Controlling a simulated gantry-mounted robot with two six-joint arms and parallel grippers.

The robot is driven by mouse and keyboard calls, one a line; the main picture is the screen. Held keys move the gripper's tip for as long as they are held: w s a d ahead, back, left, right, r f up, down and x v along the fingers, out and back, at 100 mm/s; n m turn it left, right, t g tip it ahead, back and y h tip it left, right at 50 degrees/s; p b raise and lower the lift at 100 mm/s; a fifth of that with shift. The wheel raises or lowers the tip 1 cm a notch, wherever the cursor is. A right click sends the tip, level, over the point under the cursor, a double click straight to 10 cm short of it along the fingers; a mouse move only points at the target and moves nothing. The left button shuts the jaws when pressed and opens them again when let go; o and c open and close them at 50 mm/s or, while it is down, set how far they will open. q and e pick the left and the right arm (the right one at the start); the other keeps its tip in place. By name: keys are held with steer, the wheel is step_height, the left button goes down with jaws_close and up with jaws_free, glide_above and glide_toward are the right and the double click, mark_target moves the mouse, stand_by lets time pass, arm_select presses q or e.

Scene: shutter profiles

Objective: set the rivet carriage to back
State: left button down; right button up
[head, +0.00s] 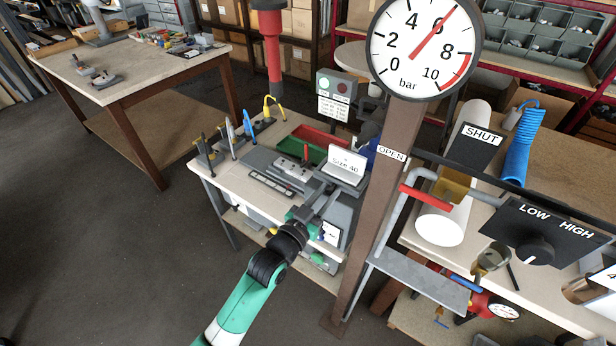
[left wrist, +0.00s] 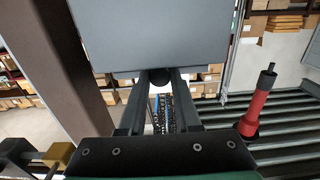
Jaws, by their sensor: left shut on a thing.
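A grey fixture (head: 293,168) with a small red upright pin lies on the small bench, beside a dark strip with light marks (head: 270,181). It looks like the rivet carriage's unit, but I cannot tell which part slides. A white "Size 40" sign (head: 346,163) stands at its right end. My left gripper (head: 322,197) is at the fixture's front right, just below the sign. In the left wrist view its fingers (left wrist: 160,92) are shut on a dark round knob (left wrist: 160,76), mostly hidden between them. A grey plate (left wrist: 155,35) fills the view above. My right gripper does not show.
A brown post (head: 385,190) with a bar gauge (head: 424,50) rises close to the right of my left gripper. Red and green bins (head: 318,143) lie behind the fixture; several hand tools (head: 232,138) stand at its left. A red column (head: 272,55) hangs behind.

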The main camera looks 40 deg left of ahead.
arm_select(q)
steer(key=shift+s, duration=0.1)
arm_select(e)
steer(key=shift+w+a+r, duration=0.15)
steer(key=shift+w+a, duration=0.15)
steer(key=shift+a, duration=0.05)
arm_select(q)
steer(key=shift+r, duration=0.1)
steer(key=c, duration=0.9)
jaws_free()
steer(key=shift+s, duration=0.1)
steer(key=shift+o, duration=1.2)
steer(key=shift+s, duration=0.1)
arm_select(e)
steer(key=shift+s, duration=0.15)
